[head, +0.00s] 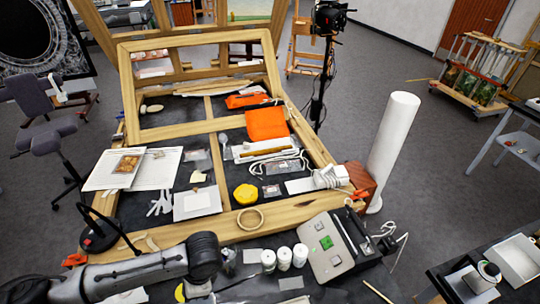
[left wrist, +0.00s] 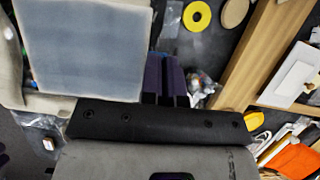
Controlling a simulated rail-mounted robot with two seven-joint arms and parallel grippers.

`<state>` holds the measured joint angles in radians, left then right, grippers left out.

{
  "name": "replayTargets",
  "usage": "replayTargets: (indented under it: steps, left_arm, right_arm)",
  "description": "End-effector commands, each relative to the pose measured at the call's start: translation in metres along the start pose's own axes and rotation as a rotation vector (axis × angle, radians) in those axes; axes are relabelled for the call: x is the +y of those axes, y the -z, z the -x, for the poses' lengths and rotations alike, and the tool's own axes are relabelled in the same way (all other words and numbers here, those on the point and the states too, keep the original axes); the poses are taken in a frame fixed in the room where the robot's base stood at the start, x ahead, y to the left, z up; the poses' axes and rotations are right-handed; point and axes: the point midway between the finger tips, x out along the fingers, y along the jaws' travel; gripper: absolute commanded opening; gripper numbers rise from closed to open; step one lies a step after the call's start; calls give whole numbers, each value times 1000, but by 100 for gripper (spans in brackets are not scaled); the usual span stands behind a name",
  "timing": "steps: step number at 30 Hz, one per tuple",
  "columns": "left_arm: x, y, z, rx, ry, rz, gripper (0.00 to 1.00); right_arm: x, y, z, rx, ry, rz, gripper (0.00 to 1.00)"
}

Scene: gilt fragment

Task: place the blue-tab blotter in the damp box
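I cannot single out a blue-tab blotter or a damp box with certainty. A pale grey-white square sheet (head: 197,203) lies at the front of the wooden frame, with no blue tab that I can see. An open white box (head: 517,258) stands on the table at the lower right. In the left wrist view a large blue-grey flat panel (left wrist: 85,45) in a pale surround fills the upper left. My left gripper (left wrist: 167,78) shows there as dark fingers close together, with no held object visible. In the head view my left arm enters at the lower left. My right gripper is not in view.
A large wooden frame (head: 170,238) holds papers, an orange tray (head: 267,124) and a yellow piece (head: 245,194). White bottles (head: 284,259) and a grey device (head: 325,250) with a green square stand in front. A tall white roll (head: 393,150) stands to the right.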

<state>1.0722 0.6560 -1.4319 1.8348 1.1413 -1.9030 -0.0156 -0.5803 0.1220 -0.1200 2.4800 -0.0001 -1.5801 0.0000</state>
Motion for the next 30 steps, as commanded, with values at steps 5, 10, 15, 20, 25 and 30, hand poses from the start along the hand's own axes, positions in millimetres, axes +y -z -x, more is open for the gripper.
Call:
replayTargets:
  steps: [5,10,15,20,25,30]
  left_arm:
    - [-19,-11,55,5,-146,374,0]
    - [-28,-24,104,7,-282,692,0]
    - [-34,-37,146,8,-386,937,0]
    - [-32,-51,184,3,-458,1099,0]
    - [-18,-64,201,-1,-454,1092,0]
    - [0,-81,223,-2,-454,1089,0]
  right_arm:
    - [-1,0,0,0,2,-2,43]
    - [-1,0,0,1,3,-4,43]
    - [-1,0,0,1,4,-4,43]
    - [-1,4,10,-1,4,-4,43]
    - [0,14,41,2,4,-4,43]
    - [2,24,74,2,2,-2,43]
